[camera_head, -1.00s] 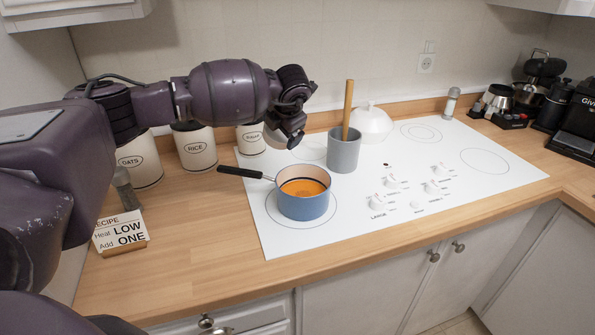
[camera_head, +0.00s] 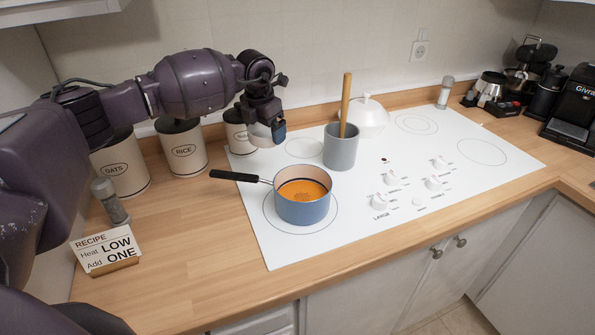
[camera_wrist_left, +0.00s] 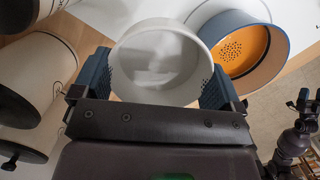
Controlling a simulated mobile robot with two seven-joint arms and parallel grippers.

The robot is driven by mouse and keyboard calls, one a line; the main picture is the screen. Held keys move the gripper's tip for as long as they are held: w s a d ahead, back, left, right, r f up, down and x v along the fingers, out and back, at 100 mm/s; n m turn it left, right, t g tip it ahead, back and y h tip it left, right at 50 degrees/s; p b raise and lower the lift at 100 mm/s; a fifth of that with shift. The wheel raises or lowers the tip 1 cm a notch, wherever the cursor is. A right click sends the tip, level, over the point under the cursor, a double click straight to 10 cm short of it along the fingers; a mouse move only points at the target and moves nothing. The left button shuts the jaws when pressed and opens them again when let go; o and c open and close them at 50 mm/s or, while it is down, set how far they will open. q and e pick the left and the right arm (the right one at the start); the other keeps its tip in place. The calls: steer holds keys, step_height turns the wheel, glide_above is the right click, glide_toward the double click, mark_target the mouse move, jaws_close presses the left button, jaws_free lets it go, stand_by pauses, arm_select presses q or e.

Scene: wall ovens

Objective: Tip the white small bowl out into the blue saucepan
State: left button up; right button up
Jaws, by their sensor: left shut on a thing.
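The white small bowl (camera_wrist_left: 160,60) is between the fingers of my left gripper (camera_head: 268,130), which is shut on it. In the left wrist view its round inside faces the camera and looks pale, with a blurred grey patch; I cannot tell what it holds. In the head view the gripper partly covers the bowl (camera_head: 260,136), held above the cooktop's back left, behind the saucepan. The blue saucepan (camera_head: 302,211) stands on the front left burner with orange contents and its black handle to the left. It also shows in the left wrist view (camera_wrist_left: 266,70), beside the bowl.
A grey utensil pot (camera_head: 341,150) with a wooden handle stands behind the saucepan. Canisters (camera_head: 183,148) line the wall, one close behind the gripper. A recipe card (camera_head: 107,250) and shaker (camera_head: 110,202) stand at left. A dark arm end (camera_wrist_left: 300,130), probably mine, shows in the wrist view.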

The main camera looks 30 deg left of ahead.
arm_select(q)
steer(key=shift+w+a+h, duration=0.1)
steer(key=shift+a+h, duration=0.1)
steer(key=shift+h, duration=0.1)
steer(key=shift+r+p, duration=0.3)
steer(key=shift+r, duration=0.05)
step_height(320, 180, up, 4)
steer(key=shift+r+p, duration=0.1)
steer(key=shift+p, duration=1)
steer(key=shift+r+p, duration=0.3)
steer(key=shift+r, duration=0.25)
steer(key=shift+f, duration=0.1)
arm_select(e)
steer(key=r, duration=0.2)
steer(key=w+r, duration=0.1)
steer(key=shift+a+r, duration=0.4)
